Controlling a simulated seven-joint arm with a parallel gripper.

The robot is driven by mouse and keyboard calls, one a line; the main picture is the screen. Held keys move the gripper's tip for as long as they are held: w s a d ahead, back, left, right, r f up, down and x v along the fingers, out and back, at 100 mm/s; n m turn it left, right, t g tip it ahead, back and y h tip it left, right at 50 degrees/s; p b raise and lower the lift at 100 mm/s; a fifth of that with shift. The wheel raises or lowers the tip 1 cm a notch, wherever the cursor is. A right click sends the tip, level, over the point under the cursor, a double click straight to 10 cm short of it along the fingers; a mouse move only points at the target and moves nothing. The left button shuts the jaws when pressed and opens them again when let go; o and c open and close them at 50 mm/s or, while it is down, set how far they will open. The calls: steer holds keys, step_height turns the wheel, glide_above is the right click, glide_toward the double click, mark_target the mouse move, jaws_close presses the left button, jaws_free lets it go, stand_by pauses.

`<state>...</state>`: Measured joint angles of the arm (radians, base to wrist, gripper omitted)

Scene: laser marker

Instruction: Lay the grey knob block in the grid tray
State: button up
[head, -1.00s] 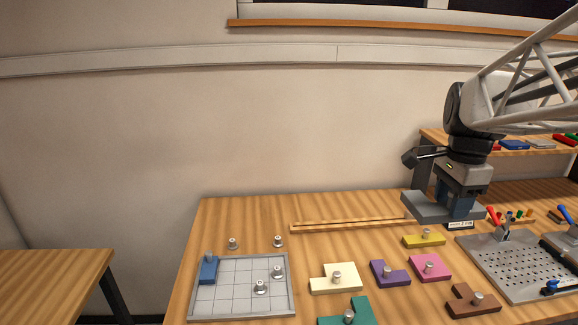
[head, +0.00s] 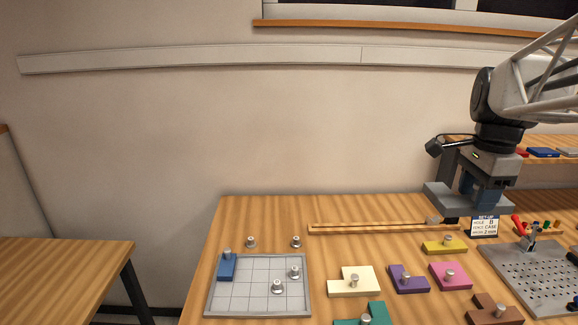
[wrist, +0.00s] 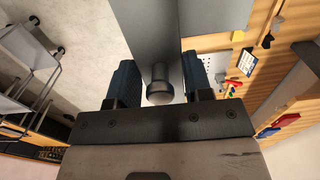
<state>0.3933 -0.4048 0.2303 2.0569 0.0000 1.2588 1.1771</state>
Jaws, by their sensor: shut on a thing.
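The grey knob block (head: 442,199) is a long flat grey slab held above the back right of the table. My gripper (head: 482,194) is shut on its knob from above. In the wrist view the round knob (wrist: 158,84) sits between my blue fingers, and the grey slab (wrist: 145,35) reaches past them. The grid tray (head: 258,315) lies at the front left, well apart from the gripper. A blue knob block (head: 226,267) stands in its back left corner. Two metal knobbed pieces (head: 277,287) stand on its right half.
Cream (head: 354,283), purple (head: 408,280), pink (head: 450,276), yellow (head: 444,245), teal and brown (head: 496,310) blocks lie right of the tray. Two small metal pieces (head: 295,242) stand behind it. A wooden strip (head: 370,228), sign (head: 485,227) and perforated plate (head: 535,275) are near the gripper.

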steer(key=w+a+f, duration=0.4)
steer(key=a+f, duration=0.4)
steer(key=a, duration=0.1)
steer(key=w+a+f, duration=0.3)
steer(key=a+f, duration=0.4)
steer(key=a, duration=0.2)
steer(key=s+a+f, duration=0.1)
steer(key=a+f, duration=0.3)
steer(key=a, duration=0.2)
steer(key=s+a+f, duration=0.2)
steer(key=a+f, duration=0.3)
steer(key=a, duration=0.1)
steer(key=s+a+f, duration=0.1)
steer(key=a+f, duration=0.4)
steer(key=a, duration=0.2)
steer(key=shift+s+f, duration=0.2)
steer(key=shift+w, duration=0.1)
steer(key=w+a, duration=0.2)
steer(key=w, duration=0.3)
steer(key=w+a+f, duration=0.1)
steer(key=w+a, duration=0.1)
steer(key=w, duration=0.2)
steer(key=w+a, duration=0.2)
steer(key=w, duration=0.3)
steer(key=shift+w+f, duration=0.2)
steer(key=shift+w, duration=0.15)
steer(key=shift+f, duration=1.75)
